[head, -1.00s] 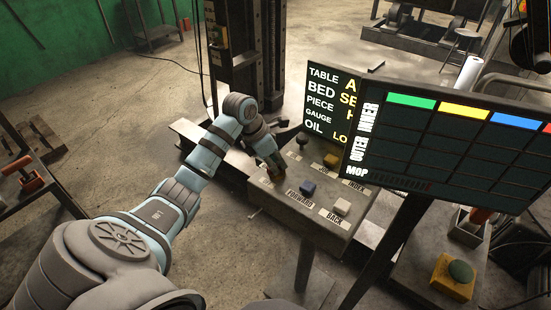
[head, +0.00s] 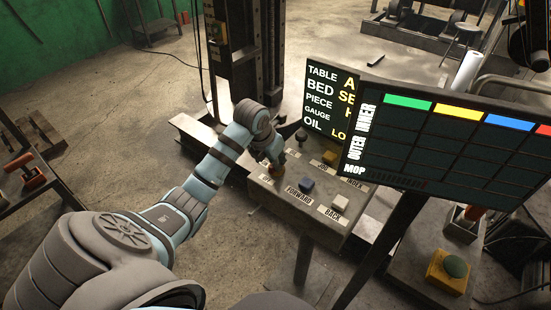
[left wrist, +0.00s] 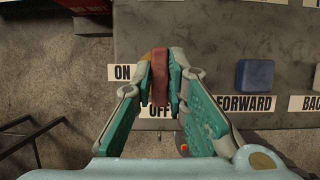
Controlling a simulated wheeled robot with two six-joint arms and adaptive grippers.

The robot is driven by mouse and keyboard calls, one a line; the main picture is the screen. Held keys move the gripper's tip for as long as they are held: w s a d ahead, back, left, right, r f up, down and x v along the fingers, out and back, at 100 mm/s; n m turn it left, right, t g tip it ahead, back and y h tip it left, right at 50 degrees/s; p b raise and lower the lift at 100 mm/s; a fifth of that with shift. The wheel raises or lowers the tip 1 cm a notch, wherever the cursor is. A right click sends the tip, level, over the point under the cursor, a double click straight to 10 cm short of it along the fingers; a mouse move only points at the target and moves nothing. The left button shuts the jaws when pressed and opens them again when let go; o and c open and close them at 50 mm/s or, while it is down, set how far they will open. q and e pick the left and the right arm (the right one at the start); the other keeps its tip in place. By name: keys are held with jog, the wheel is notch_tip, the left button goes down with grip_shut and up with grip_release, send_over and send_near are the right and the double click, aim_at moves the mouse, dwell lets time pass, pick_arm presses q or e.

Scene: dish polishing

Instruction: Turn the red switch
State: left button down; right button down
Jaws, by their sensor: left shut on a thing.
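The red switch (left wrist: 160,80) shows in the left wrist view as a narrow red handle on the grey control panel (left wrist: 210,60). It stands nearly upright in the picture, between the ON label (left wrist: 122,72) and the OFF label (left wrist: 160,111). My left gripper (left wrist: 160,72) is shut on it, with one teal finger on each side. In the head view my left gripper (head: 271,171) is at the left end of the panel (head: 318,208), and the switch is mostly hidden by it. My right gripper is not in view.
A blue button (head: 307,184) by the FORWARD label and a white button (head: 340,203) by the BACK label sit right of the gripper. A black knob (head: 301,136) stands behind it. Large display screens (head: 455,150) overhang the panel's right side.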

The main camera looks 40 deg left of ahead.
pick_arm(q)
jog(key=shift+s+f, duration=0.1)
jog(key=c, duration=1.6)
grip_release()
jog(key=v, duration=1.2)
